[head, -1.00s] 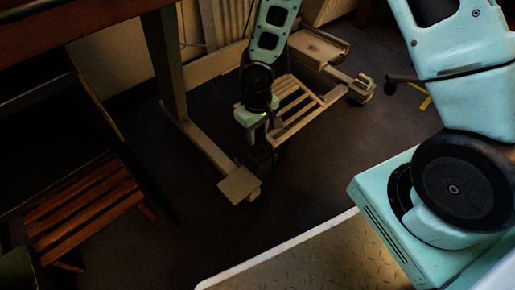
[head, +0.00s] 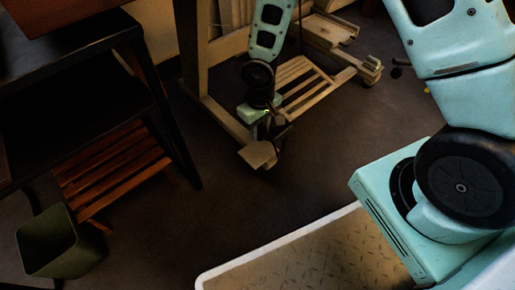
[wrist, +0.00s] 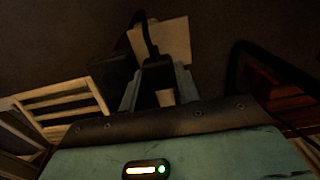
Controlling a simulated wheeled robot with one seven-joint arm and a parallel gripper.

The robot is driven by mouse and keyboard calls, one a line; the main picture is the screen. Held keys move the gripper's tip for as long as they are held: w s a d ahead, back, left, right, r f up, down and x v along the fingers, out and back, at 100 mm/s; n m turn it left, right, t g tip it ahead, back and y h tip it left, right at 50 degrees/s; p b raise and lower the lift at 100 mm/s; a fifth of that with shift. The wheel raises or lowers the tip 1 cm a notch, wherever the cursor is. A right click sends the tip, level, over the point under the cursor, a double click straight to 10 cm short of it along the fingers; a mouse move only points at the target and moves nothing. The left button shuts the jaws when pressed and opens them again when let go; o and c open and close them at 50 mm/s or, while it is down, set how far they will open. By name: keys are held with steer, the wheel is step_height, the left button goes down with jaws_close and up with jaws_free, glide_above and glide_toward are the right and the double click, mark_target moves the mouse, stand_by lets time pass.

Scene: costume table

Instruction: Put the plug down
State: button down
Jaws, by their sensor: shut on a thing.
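My gripper (head: 264,132) hangs low over the dark floor in the head view, beside the pale foot block of a wooden frame. In the wrist view my gripper (wrist: 158,80) is shut on a dark thing, seemingly the plug (wrist: 157,73), between its two pale fingers. A black cable (wrist: 141,19) curves up beyond the fingers. The plug's outline is too dark to read, and in the head view I cannot make it out. Whether it touches the floor, I cannot tell.
The wooden frame's foot block (head: 258,154) is close to my gripper. A slatted wooden shelf (head: 299,84) lies behind it. At left are a black table (head: 150,75), a reddish slatted rack (head: 120,178) and a green bin (head: 60,246). The floor between is clear.

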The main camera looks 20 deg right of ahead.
mark_target(259, 151)
step_height(259, 151, down, 7)
steer(key=b, duration=0.3)
steer(key=shift+r+b, duration=0.2)
steer(key=shift+b, duration=0.2)
steer(key=shift+f+b, duration=0.4)
steer(key=shift+f, duration=0.15)
steer(key=c, duration=1)
jaws_free()
